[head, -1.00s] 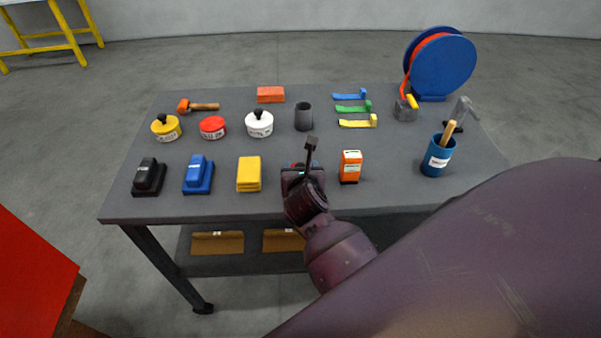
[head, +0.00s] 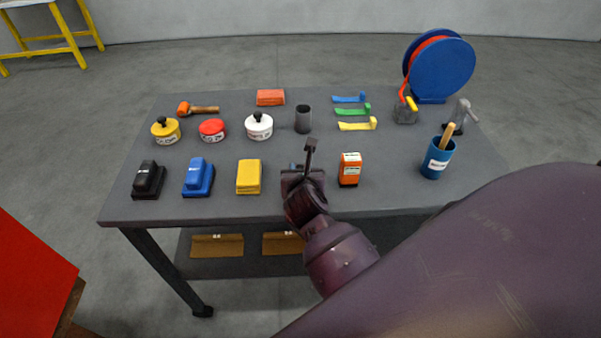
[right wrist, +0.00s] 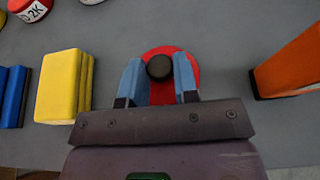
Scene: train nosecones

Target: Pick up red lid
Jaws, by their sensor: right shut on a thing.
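The red lid (right wrist: 187,90) is a round red disc with a black knob (right wrist: 159,67), seen in the right wrist view. My right gripper (right wrist: 159,82) is shut on it, with one blue finger on each side of the knob. In the head view my right gripper (head: 304,178) is at the front middle of the table and hides the lid. A red can (head: 212,130) with a white label stands at the left back, between a yellow can (head: 166,131) with a black-knobbed lid and a white can (head: 259,127) with a black-knobbed lid. My left gripper is not in view.
A yellow block (head: 249,177) lies left of my right gripper, and an orange box (head: 350,169) stands close on its right. A dark cup (head: 303,119) stands behind it. The grey table (head: 225,213) has free room between the front and back rows.

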